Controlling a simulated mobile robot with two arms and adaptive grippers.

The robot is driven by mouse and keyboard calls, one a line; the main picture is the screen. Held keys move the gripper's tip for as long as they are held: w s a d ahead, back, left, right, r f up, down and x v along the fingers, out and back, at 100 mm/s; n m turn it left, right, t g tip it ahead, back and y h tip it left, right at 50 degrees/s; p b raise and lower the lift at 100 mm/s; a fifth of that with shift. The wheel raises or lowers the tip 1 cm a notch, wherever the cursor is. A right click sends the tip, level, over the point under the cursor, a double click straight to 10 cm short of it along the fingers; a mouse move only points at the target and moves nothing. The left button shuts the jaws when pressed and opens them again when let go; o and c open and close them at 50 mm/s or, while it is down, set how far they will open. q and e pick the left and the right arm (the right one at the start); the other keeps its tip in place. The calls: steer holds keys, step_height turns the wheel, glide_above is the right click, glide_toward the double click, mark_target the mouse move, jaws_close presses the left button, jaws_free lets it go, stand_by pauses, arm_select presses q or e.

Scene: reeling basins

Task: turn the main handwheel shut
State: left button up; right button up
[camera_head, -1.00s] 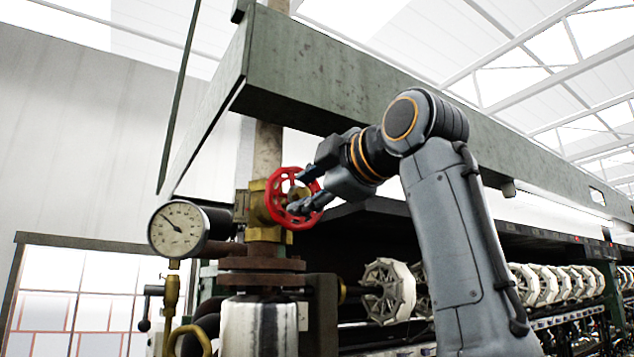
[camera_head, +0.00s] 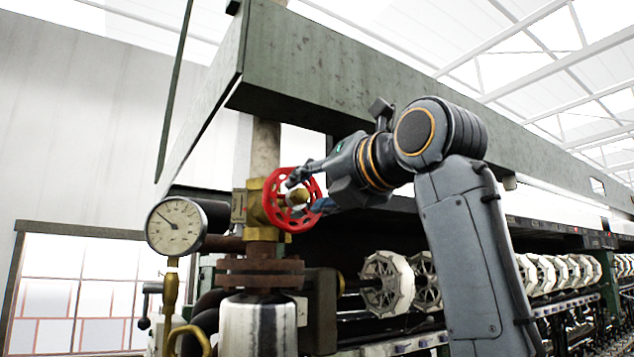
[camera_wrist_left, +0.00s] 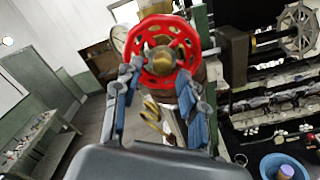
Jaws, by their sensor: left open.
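The main handwheel (camera_head: 273,214) is a red spoked wheel with a brass hub, on a brass valve body (camera_head: 262,233) at the pipe. My left gripper (camera_head: 307,191) is open at the wheel's right side, with its fingers at the rim. In the left wrist view the handwheel (camera_wrist_left: 163,24) stands beyond the two open fingers of the left gripper (camera_wrist_left: 158,85). The fingertips lie near the lower left and lower right of its rim. I cannot tell whether they touch it. My right gripper is not in view.
A round pressure gauge (camera_head: 175,227) stands left of the valve. A green beam (camera_head: 330,85) runs above my arm. Several pale reels (camera_head: 386,283) line the machine at the right. A shiny metal cylinder (camera_head: 258,325) is below the valve.

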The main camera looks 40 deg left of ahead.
arm_select(q)
steer(key=n, duration=0.2)
steer(key=d+n+p, duration=0.1)
steer(key=n, duration=0.1)
steer(key=shift+w+r, duration=0.1)
steer(key=shift+w, duration=0.1)
steer(key=n, duration=0.2)
steer(key=shift+n+p, duration=0.3)
steer(key=shift+p, duration=0.05)
steer(key=shift+x, duration=1.75)
